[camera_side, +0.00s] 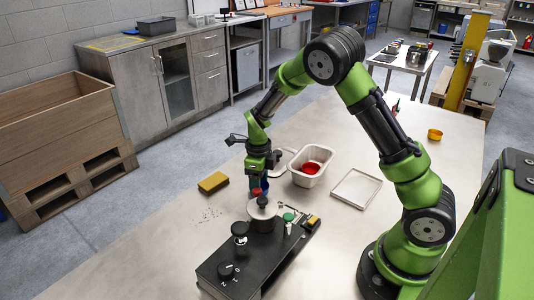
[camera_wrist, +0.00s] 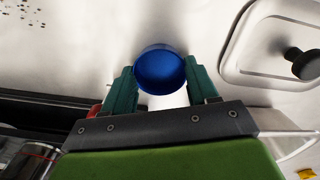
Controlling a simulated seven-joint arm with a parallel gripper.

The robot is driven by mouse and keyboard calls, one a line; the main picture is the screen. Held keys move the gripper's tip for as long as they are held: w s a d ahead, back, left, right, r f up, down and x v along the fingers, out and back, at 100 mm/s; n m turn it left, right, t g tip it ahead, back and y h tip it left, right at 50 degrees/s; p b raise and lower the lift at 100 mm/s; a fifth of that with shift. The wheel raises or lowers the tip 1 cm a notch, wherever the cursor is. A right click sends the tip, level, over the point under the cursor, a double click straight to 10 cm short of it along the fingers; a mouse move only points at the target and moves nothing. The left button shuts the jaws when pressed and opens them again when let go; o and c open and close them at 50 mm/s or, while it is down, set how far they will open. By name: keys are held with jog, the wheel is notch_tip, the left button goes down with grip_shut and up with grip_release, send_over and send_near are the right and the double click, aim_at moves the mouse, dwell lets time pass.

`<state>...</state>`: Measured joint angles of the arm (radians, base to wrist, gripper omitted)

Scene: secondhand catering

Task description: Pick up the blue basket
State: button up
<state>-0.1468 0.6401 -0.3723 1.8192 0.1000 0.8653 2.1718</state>
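The blue basket (camera_wrist: 160,72) is a round, open cup with a dark blue inside, seen from above in the wrist view. It sits between the two teal fingers of my gripper (camera_wrist: 161,82), with its sides against both fingertips. My gripper looks shut on it. In the side view my gripper (camera_side: 262,172) points down just behind the black appliance, and a small piece of the blue basket (camera_side: 264,184) shows at the fingers. The basket's underside is hidden, and I cannot tell whether it touches the table.
A black appliance (camera_side: 226,268) with knobs and a round light top stands in front of my gripper. A yellow sponge (camera_side: 213,182) lies to the left.

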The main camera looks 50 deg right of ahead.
jog(key=shift+c, duration=0.7)
